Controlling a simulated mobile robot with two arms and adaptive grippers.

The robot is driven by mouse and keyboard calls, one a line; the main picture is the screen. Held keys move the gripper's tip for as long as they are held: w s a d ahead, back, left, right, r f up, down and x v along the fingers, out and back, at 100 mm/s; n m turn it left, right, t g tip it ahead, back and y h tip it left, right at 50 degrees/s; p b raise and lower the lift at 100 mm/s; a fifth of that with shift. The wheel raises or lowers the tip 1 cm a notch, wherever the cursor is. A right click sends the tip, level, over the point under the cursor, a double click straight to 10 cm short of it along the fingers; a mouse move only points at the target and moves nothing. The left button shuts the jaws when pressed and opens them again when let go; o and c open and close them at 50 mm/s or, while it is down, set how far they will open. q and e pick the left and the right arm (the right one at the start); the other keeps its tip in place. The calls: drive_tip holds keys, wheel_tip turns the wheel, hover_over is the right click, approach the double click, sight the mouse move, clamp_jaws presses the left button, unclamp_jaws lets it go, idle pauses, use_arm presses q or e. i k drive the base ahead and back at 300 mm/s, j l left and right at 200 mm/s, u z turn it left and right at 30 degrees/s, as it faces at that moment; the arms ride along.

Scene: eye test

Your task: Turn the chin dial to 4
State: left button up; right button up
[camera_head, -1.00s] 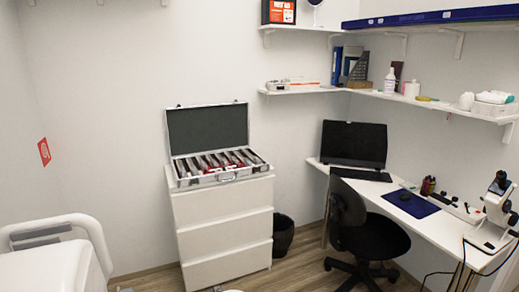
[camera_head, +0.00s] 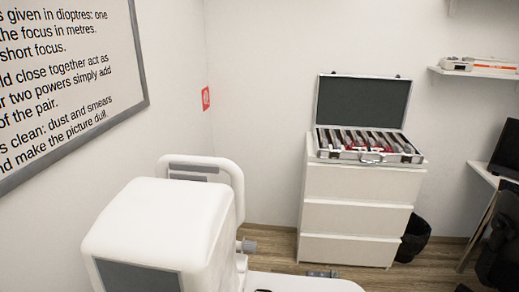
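A white eye-test machine (camera_head: 160,225) stands at the lower left, with a dark grey screen (camera_head: 137,276) on its near side. A white frame with a grey pad (camera_head: 194,172) rises behind its housing. A small grey knob (camera_head: 247,245) sticks out at the machine's right side; I cannot tell whether it is the chin dial. No numbers are readable on it. Neither of my grippers is in view.
A white drawer cabinet (camera_head: 355,203) stands against the back wall with an open lens case (camera_head: 366,147) on top. A dark bin (camera_head: 414,240) is beside it. A desk edge (camera_head: 484,174) and black chair (camera_head: 502,250) are at right. A text board (camera_head: 65,85) hangs on the left wall.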

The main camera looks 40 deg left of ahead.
sight(248, 245)
drive_tip(key=u, duration=1.75)
drive_tip(key=k+l+z, duration=0.25)
drive_tip(key=k+l, duration=0.15)
drive_tip(key=l, duration=0.25)
drive_tip(key=k+l+u, duration=0.15)
drive_tip(key=l, duration=0.3)
drive_tip(key=k+l+u, duration=0.15)
drive_tip(key=k+l, duration=0.2)
drive_tip(key=k+l+u, duration=0.2)
drive_tip(key=l, duration=0.3)
drive_tip(key=l+u, duration=0.35)
drive_tip(key=l, duration=0.4)
drive_tip(key=l+u, duration=0.3)
drive_tip(key=l, duration=0.5)
drive_tip(key=i+l+u, duration=0.15)
drive_tip(key=l, duration=0.25)
drive_tip(key=i+l+u, duration=0.15)
drive_tip(key=l, duration=0.25)
drive_tip(key=i+l+u, duration=0.15)
drive_tip(key=l, duration=0.3)
drive_tip(key=i+l+u, duration=0.15)
drive_tip(key=l, duration=0.3)
drive_tip(key=i+l+u, duration=0.15)
drive_tip(key=l, duration=0.35)
drive_tip(key=i+l+u, duration=0.15)
drive_tip(key=l, duration=0.3)
